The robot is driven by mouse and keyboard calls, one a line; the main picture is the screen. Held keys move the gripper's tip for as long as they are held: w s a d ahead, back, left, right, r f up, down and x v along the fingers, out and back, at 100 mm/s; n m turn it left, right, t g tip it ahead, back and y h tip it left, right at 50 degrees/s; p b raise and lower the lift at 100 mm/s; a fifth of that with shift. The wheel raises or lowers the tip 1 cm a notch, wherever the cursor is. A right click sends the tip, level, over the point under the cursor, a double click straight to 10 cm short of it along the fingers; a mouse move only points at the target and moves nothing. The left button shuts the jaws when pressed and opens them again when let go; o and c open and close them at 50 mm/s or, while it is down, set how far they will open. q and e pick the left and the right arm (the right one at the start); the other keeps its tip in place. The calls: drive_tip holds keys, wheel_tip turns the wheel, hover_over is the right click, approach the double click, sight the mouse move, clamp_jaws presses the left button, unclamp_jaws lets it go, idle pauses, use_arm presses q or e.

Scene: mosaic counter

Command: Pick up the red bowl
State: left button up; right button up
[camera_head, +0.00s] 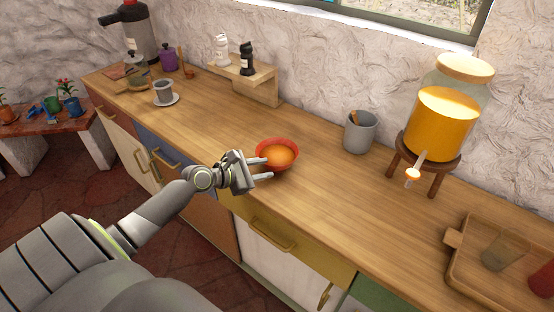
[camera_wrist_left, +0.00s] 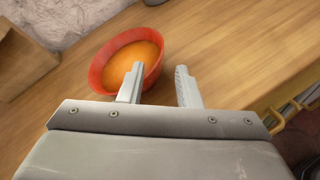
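The red bowl (camera_head: 291,145) stands upright on the wooden counter near its front edge, with something orange (camera_head: 281,156) in it. In the left wrist view the bowl (camera_wrist_left: 101,65) is at the upper left, its lower part hidden by my gripper. My left gripper (camera_head: 269,168) is open and empty at the bowl's front side. In the left wrist view, one finger of the gripper (camera_wrist_left: 160,68) overlaps the bowl's inside and the other is outside its right rim. I cannot tell whether a finger touches the bowl. My right gripper is not in view.
A grey cup (camera_head: 360,135) and a drink dispenser (camera_head: 440,125) on a wooden stand are to the right. A wooden tray (camera_head: 470,270) lies at the far right. A wooden shelf (camera_head: 262,84) stands behind. The counter (camera_head: 215,125) left of the bowl is clear.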

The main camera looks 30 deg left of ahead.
sight(284, 165)
use_arm(q)
drive_tip(key=x, duration=0.8)
drive_tip(key=shift+w+d+f, duration=0.1)
drive_tip(key=shift+w+f, duration=0.05)
drive_tip(key=shift+w, duration=0.15)
drive_tip(key=shift+s, duration=0.1)
clamp_jaws()
